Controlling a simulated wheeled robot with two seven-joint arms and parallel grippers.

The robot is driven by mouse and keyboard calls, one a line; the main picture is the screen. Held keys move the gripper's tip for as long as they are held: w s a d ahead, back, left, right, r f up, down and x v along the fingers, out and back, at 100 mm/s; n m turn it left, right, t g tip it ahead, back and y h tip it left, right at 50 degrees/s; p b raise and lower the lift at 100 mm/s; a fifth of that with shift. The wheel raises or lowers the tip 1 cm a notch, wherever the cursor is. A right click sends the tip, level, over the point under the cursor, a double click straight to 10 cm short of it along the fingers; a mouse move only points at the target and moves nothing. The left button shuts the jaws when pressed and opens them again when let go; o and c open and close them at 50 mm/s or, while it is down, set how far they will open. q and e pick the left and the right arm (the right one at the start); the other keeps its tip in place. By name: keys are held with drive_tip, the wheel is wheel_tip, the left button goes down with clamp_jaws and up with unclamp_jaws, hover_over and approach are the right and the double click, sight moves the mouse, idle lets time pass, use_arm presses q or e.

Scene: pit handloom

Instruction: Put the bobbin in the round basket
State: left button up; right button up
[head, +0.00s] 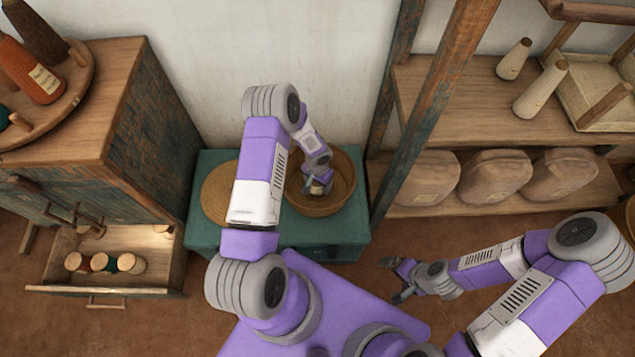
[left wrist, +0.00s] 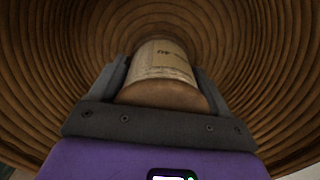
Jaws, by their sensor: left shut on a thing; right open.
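The round basket (head: 340,178) is a brown coiled bowl on a teal chest. My left gripper (head: 318,186) is down inside the basket, shut on the bobbin. In the left wrist view the bobbin (left wrist: 161,75) is a pale wooden cylinder with a printed label, held between the two dark fingers. The basket's ribbed inner wall (left wrist: 60,60) surrounds it there. Whether the bobbin touches the basket floor I cannot tell. My right gripper (head: 400,279) is open and empty, low over the floor, right of the chest.
A flat round woven lid or tray (head: 215,192) lies beside the basket on the teal chest (head: 205,238). An open drawer (head: 60,272) with several bobbins is at left. A shelf (head: 440,110) with cones and wrapped bundles stands at right, behind a teal post (head: 405,130).

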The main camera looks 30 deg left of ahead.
use_arm(q)
drive_tip(key=o, duration=1.1)
drive_tip(key=shift+f, duration=0.1)
drive_tip(key=shift+r, duration=0.2)
wheel_tip(320, 180, up, 12)
drive_tip(key=p, duration=0.4)
drive_tip(key=shift+p, duration=0.4)
